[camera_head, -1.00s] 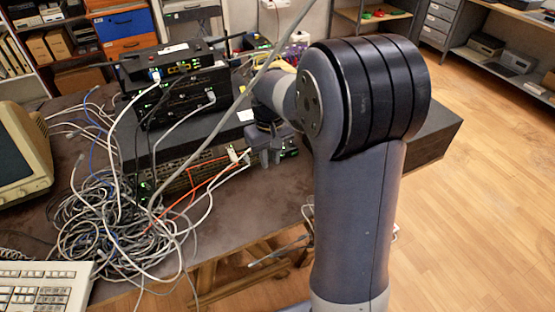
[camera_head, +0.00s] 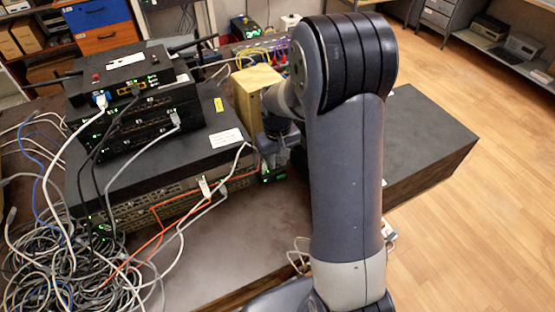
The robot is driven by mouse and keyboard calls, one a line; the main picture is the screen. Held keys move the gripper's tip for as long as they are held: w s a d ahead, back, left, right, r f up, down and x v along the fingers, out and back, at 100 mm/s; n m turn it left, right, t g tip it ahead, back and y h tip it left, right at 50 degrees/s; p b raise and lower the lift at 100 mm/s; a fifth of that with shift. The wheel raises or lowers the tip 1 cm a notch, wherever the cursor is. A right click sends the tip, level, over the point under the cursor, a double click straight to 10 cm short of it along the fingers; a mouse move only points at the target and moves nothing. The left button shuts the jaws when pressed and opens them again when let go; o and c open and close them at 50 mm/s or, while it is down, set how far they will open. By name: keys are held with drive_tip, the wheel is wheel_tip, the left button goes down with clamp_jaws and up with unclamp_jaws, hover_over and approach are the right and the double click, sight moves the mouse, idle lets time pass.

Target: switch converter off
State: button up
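My gripper (camera_head: 274,157) points down at the front right end of the wide black rack unit, partly hidden behind my own arm. Its fingers are small and dark here, and I cannot tell whether they are open or shut. A small dark device with green lights (camera_head: 273,175) shows just below the gripper; it may be the converter, but no label is readable. I cannot tell whether the gripper touches it. No switch on it can be made out.
The wide rack unit (camera_head: 190,160) carries stacked black network boxes (camera_head: 128,78) with cables plugged in. A cable tangle (camera_head: 50,265) lies at the left. A yellowish box (camera_head: 255,84) stands behind my gripper. A black case (camera_head: 430,135) is right of my arm. Bare tabletop (camera_head: 230,235) shows in front.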

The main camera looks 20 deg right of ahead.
drive_tip(key=shift+f, duration=0.25)
clamp_jaws()
drive_tip(key=shift+r, duration=0.1)
drive_tip(key=g+p, duration=0.1)
drive_tip(key=p, duration=0.1)
drive_tip(key=shift+w+r+p, duration=0.15)
drive_tip(key=shift+r+p, duration=0.05)
drive_tip(key=shift+p, duration=0.2)
drive_tip(key=shift+w+a+f+g+h+p, duration=0.1)
drive_tip(key=shift+g+h+p, duration=0.05)
drive_tip(key=shift+g+p, duration=0.3)
drive_tip(key=shift+w+f+g+h+p, duration=0.15)
drive_tip(key=shift+g+p, duration=0.15)
drive_tip(key=shift+g, duration=0.25)
